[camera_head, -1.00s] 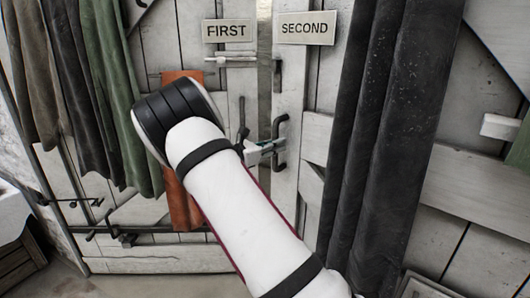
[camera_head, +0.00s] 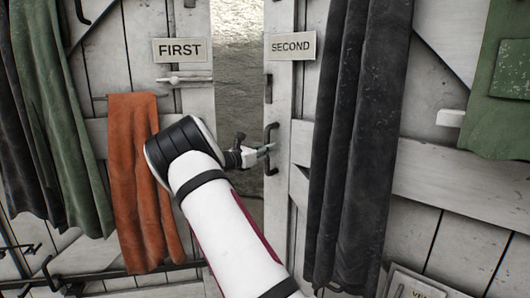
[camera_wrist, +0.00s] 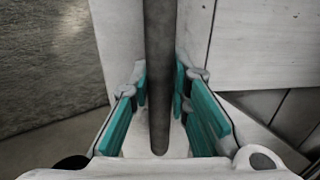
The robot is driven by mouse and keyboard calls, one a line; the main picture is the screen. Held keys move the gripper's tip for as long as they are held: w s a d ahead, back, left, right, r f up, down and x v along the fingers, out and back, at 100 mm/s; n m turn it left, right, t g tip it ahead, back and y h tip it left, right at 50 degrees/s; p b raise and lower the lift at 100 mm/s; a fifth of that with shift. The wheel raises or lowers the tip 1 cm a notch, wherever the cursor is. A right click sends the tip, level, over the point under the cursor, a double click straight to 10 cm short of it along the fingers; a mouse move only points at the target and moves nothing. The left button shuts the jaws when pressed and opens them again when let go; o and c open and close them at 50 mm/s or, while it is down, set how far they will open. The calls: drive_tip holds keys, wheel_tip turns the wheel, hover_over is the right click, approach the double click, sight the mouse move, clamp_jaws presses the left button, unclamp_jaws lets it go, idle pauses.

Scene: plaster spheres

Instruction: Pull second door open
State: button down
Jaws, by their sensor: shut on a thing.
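The second door (camera_head: 284,90) is a whitish plank door with a sign (camera_head: 290,46) reading SECOND. It stands ajar, with a gap between it and the first door (camera_head: 195,105). Its dark vertical handle (camera_head: 269,166) sits near its left edge. My gripper (camera_head: 266,149) is shut on this handle. In the wrist view the dark handle bar (camera_wrist: 160,60) runs between my teal finger pads (camera_wrist: 158,90). My arm hides part of the first door and the lower gap.
Through the gap a rough grey stone wall (camera_head: 236,70) shows. An orange cloth (camera_head: 135,180) and green cloth (camera_head: 60,130) hang at left. A long black cloth (camera_head: 355,140) hangs on the second door, with a green garment (camera_head: 495,110) at far right.

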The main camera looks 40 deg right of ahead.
drive_tip(key=c, duration=1.5)
unclamp_jaws()
drive_tip(key=shift+a, duration=0.1)
drive_tip(key=a, duration=1.2)
drive_tip(key=shift+s, duration=0.2)
